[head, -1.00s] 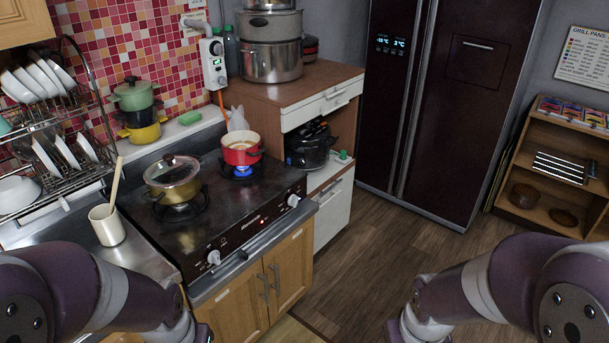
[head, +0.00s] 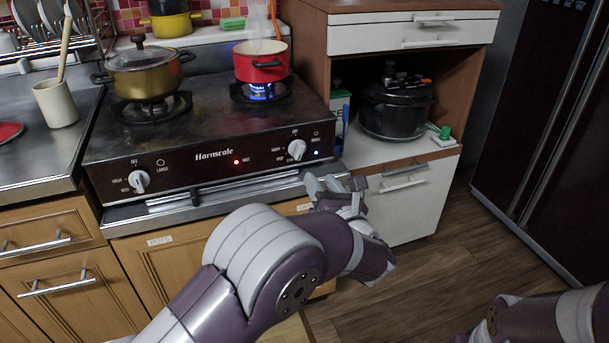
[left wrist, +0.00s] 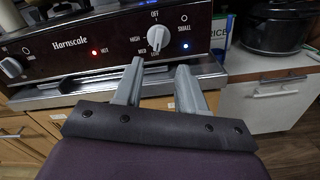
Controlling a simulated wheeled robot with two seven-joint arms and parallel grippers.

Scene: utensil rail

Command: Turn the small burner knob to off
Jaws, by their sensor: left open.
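The small burner knob (head: 297,149) is white and sits at the right end of the stove's dark front panel. In the left wrist view the knob (left wrist: 157,38) is below the OFF mark, with HIGH, MED and LOW around it; its exact pointing is hard to read. A blue flame (head: 260,91) burns under the red pot (head: 262,62). My left gripper (head: 327,184) is open and empty, in front of and below the knob, apart from it. In the left wrist view its fingertips (left wrist: 159,64) are just below the knob. My right gripper is out of view.
The large burner knob (head: 139,181) is at the panel's left, below a lidded gold pot (head: 146,75). A metal bar (head: 180,203) runs along the stove front below the panel. A black cooker (head: 396,105) stands in the cabinet at right.

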